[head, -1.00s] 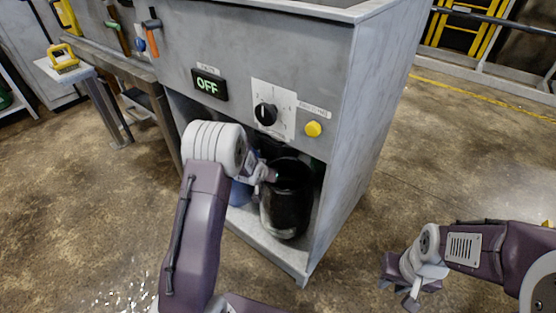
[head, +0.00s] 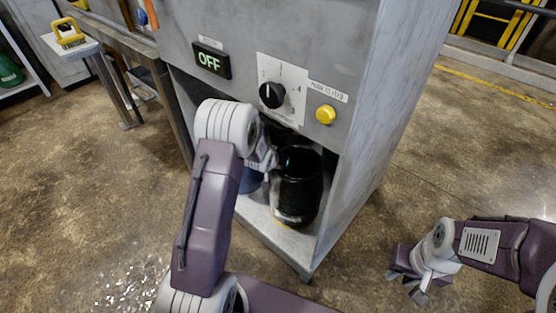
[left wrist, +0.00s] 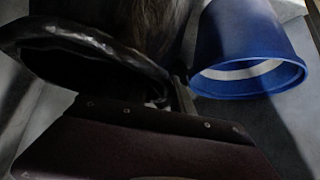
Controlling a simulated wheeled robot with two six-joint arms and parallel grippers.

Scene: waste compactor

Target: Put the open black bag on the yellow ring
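The open black bag (head: 298,195) stands upright inside the lower compartment of the compactor, near its right wall. Its dark open rim shows in the left wrist view (left wrist: 85,40). My left gripper (head: 273,160) is at the left side of the bag's rim. Its fingers are mostly hidden, so I cannot tell whether they are closed on the rim. A small yellow trace, perhaps the yellow ring (head: 276,219), shows at the bag's lower left; the rest is hidden. My right gripper (head: 408,279) is open and empty over the floor at the right.
A blue bucket (left wrist: 250,70) is beside the bag, partly behind my left arm in the head view. The compactor front has an OFF display (head: 211,61), a black dial (head: 271,95) and a yellow button (head: 325,115). The floor to the right is clear.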

